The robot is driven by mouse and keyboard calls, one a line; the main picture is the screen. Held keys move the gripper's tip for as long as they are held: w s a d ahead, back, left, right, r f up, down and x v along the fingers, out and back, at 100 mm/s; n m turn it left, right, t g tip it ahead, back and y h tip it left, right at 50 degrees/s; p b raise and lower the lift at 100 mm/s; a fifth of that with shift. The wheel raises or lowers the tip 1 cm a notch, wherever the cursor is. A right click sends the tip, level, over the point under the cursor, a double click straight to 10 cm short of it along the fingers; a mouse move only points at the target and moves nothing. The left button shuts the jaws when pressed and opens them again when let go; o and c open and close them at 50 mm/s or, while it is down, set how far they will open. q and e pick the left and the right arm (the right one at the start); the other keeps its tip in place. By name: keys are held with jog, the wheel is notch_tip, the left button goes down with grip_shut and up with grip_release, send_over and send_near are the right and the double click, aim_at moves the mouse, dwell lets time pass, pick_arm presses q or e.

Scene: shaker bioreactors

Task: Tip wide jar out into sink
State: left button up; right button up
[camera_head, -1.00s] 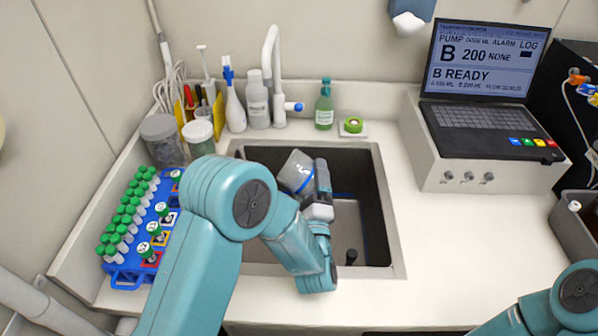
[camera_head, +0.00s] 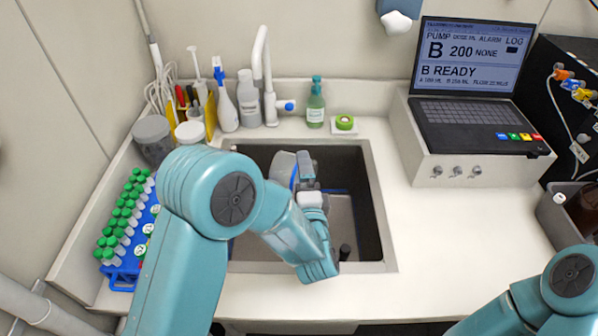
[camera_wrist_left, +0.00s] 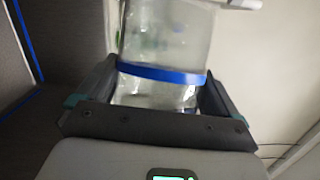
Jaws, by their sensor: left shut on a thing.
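The wide jar (camera_head: 283,166) is clear with a blue band and is mostly hidden behind my left gripper (camera_head: 303,168) in the head view. I cannot tell whether the jar holds liquid. My right gripper is out of view; only part of that arm shows at the lower right.
The white faucet (camera_head: 262,75), several bottles and a green soap bottle (camera_head: 315,105) stand behind the sink. A blue rack (camera_head: 130,262) of green-capped tubes is at left. A laptop (camera_head: 470,90) sits on a box at right. The counter right of the sink is clear.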

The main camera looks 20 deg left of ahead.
aim_at(289, 173)
pick_arm(q)
jog(key=shift+s+r+n+g+p, duration=0.15)
jog(key=shift+r+n+g+p, duration=0.25)
jog(key=shift+n, duration=0.7)
jog(key=n, duration=0.1)
jog(key=n+g+h+p, duration=0.1)
jog(key=shift+a+r+n, duration=0.15)
jog(key=shift+r+n, duration=0.15)
jog(key=shift+r, duration=0.1)
jog(key=shift+a+r+n+g+h, duration=0.15)
jog(key=shift+n+g+h, duration=0.35)
jog(key=shift+n, duration=0.4)
jog(key=shift+a+n+h, duration=0.2)
jog(key=shift+n+h, duration=0.5)
jog(key=shift+n, duration=0.2)
jog(key=n+h+b, duration=0.2)
jog(key=a+n+g+h+b, duration=0.1)
jog(key=n+b, duration=0.1)
jog(key=shift+h, duration=0.4)
jog(key=shift+n+b, duration=0.5)
jog(key=shift+b, duration=0.1)
jog(key=shift+a+r+h, duration=0.1)
jog(key=shift+r+h, duration=0.1)
jog(key=shift+h, duration=0.1)
